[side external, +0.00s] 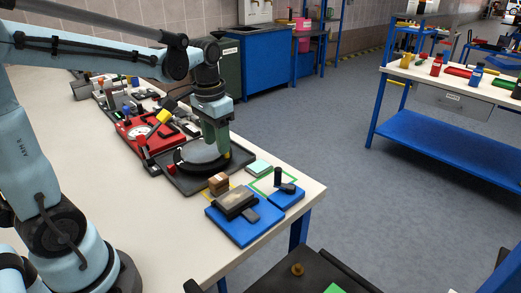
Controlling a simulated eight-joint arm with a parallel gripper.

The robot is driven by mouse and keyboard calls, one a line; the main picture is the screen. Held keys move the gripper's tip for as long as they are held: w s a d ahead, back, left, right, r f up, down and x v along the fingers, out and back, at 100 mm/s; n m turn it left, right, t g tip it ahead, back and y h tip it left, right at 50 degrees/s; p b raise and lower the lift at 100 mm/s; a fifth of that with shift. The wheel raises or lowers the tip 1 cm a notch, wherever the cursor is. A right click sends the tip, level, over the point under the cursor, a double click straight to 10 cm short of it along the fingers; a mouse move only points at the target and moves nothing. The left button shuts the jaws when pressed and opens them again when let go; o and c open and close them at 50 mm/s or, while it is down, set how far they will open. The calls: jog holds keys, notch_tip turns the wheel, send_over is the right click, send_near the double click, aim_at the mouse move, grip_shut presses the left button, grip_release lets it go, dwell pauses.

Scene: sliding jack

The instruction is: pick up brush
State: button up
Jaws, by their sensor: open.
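My gripper (224,150) points down over the dark tray (178,184) near the table's right edge, with its greenish fingers in front of a round black-rimmed grey disc (196,157). It is open, and I see nothing held between the fingers. I cannot clearly tell which object is the brush. A small brown wooden block (218,184) stands just in front of the tray, below my gripper. Part of the disc and the tray is hidden behind the fingers.
Two blue plates, the larger (240,232) bearing a dark block (235,202) and the smaller (287,200) a black upright post (277,177), lie at the near corner. A pale green pad (258,168) lies nearby. A red tray (150,128) with tools stands behind. The table's left part is clear.

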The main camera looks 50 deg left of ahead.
send_over(218, 178)
jog(key=shift+g, duration=0.3)
jog(key=f, duration=0.7)
jog(key=shift+w+a, duration=0.1)
jog(key=shift+w, duration=0.2)
jog(key=shift+s+f, duration=0.15)
jog(key=shift+f, duration=1.25)
jog(key=shift+s+f, duration=0.1)
jog(key=shift+f, duration=1.25)
jog(key=c, duration=0.7)
jog(key=shift+r, duration=0.15)
